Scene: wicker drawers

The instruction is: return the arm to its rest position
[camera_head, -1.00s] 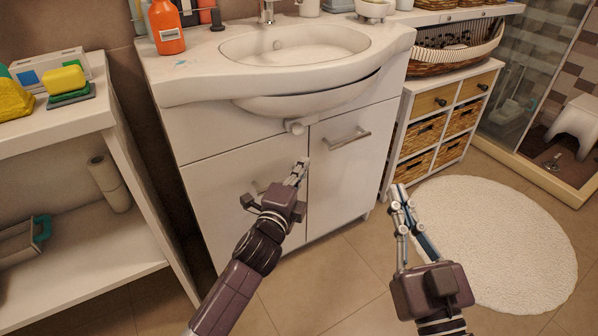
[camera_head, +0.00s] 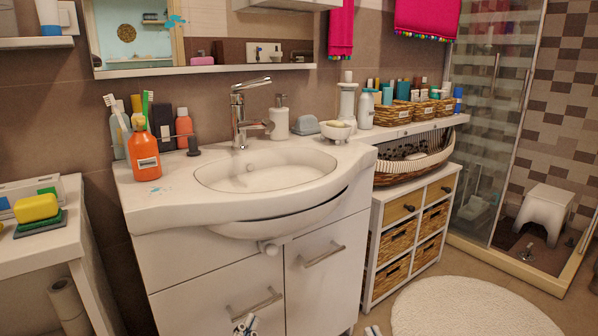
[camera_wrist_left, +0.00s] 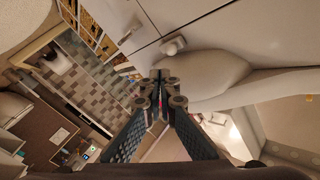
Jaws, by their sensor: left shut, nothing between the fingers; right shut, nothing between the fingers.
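My left gripper (camera_head: 245,324) shows only its tip at the bottom edge of the head view, in front of the white vanity cabinet (camera_head: 215,262). In the left wrist view my left gripper (camera_wrist_left: 161,82) is shut with nothing between its fingers. The cabinet front and the underside of the basin (camera_wrist_left: 208,75) lie beyond it. My right gripper (camera_head: 372,331) shows only its tip at the bottom edge, shut and empty, over the floor right of the cabinet. Both arms are otherwise below the head view.
The sink (camera_head: 265,172) carries an orange bottle (camera_head: 143,155) at its left. A white shelf (camera_head: 40,247) stands at the left. A wicker-drawer unit (camera_head: 414,205) stands right of the vanity. A round white rug (camera_head: 470,308) lies on open floor at the right.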

